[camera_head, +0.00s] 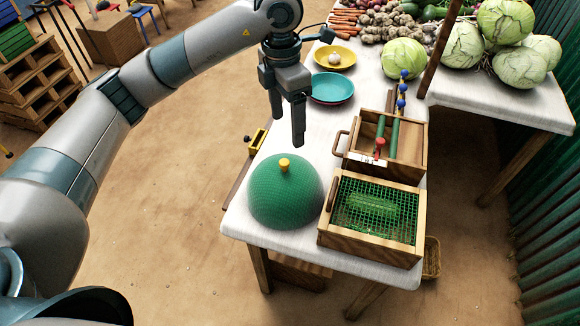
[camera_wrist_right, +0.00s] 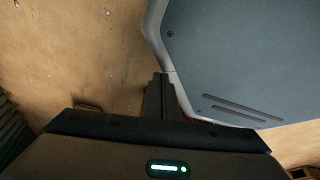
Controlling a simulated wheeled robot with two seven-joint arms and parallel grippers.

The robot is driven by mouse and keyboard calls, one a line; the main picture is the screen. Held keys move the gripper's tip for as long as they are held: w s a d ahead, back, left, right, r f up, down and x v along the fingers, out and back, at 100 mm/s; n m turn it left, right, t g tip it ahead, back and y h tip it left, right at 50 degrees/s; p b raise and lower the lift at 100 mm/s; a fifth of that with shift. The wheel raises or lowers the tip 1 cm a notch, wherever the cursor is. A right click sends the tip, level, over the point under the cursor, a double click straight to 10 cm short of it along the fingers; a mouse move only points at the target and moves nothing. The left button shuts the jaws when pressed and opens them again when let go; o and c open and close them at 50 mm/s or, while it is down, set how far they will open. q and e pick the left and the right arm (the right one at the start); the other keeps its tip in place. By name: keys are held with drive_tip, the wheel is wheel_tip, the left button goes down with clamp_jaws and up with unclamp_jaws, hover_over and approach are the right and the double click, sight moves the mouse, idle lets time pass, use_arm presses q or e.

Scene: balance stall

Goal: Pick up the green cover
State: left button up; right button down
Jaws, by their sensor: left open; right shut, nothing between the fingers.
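The green cover (camera_head: 285,195) is a domed mesh cover with a yellow knob (camera_head: 284,165) on top. It stands on the near left part of the white table in the head view. What is under it is hidden. My left gripper (camera_head: 286,128) is above and beyond the knob, pointing down, open and apart from the cover. My right gripper (camera_wrist_right: 160,100) shows only in the right wrist view, with its fingers together over brown ground beside a large grey panel. The cover does not show in that view.
A wooden box with green mesh (camera_head: 415,235) stands close right of the cover, and another wooden box (camera_head: 410,170) is behind it. A teal plate (camera_head: 332,90), a yellow plate (camera_head: 345,55) and cabbages (camera_head: 404,58) are farther back. Bare white table (camera_head: 285,250) shows in front of the cover.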

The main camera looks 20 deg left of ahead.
use_arm(q)
drive_tip(key=w+a, duration=0.1)
drive_tip(key=p, duration=0.3)
hover_over(283, 162)
drive_tip(key=shift+y, duration=0.3)
wheel_tip(283, 162, down, 6)
drive_tip(key=shift+f, duration=0.25)
wheel_tip(283, 162, down, 4)
drive_tip(key=shift+r+p, duration=0.1)
drive_tip(key=shift+p, duration=0.4)
drive_tip(key=shift+f, duration=0.55)
use_arm(e)
drive_tip(key=s+d+r+g, duration=0.1)
drive_tip(key=s+d+g, duration=0.1)
drive_tip(key=s, duration=0.6)
drive_tip(key=shift+s+d+r+h, duration=0.25)
drive_tip(key=shift+d+h, duration=0.15)
drive_tip(key=shift+d, duration=0.3)
